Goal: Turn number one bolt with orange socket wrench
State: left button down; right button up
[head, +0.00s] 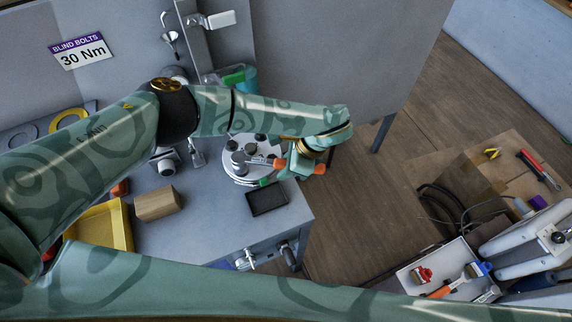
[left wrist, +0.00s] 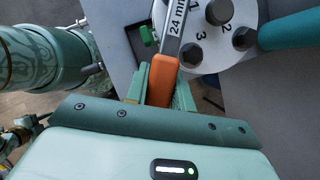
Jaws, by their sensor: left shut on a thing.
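The orange socket wrench (head: 257,161) has a grey shaft and an orange handle; the left wrist view shows its handle (left wrist: 162,78) and "24 mm" on the shaft. My left gripper (head: 300,162) is shut on the handle. The wrench lies across the round pale flange (head: 240,176), its socket end over the flange's upper part in the head view. The flange (left wrist: 214,58) has dark bolts beside printed numbers; bolts near 2 (left wrist: 243,38) and 3 (left wrist: 191,54) show. The socket end is outside the left wrist view, so its seating on bolt one cannot be told. My right gripper is not in view.
A black tray (head: 267,198) lies in front of the flange. A wooden block (head: 158,204) and yellow bin (head: 97,229) are on the bench's left. A "30 Nm" sign (head: 83,51) hangs on the back panel. Tools lie on a brown surface (head: 505,150) at right.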

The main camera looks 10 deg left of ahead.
pick_arm(q)
jog(key=shift+r+h+p, duration=0.2)
jog(key=shift+h+p, duration=0.1)
jog(key=shift+p, duration=0.25)
jog(key=shift+s, duration=0.1)
jog(key=shift+s+m+p, duration=0.25)
jog(key=shift+m+p, duration=0.15)
jog(key=shift+p, duration=0.1)
jog(key=shift+s, duration=0.15)
jog(key=shift+r, duration=0.15)
dwell(0.3)
jog(key=shift+r, duration=0.1)
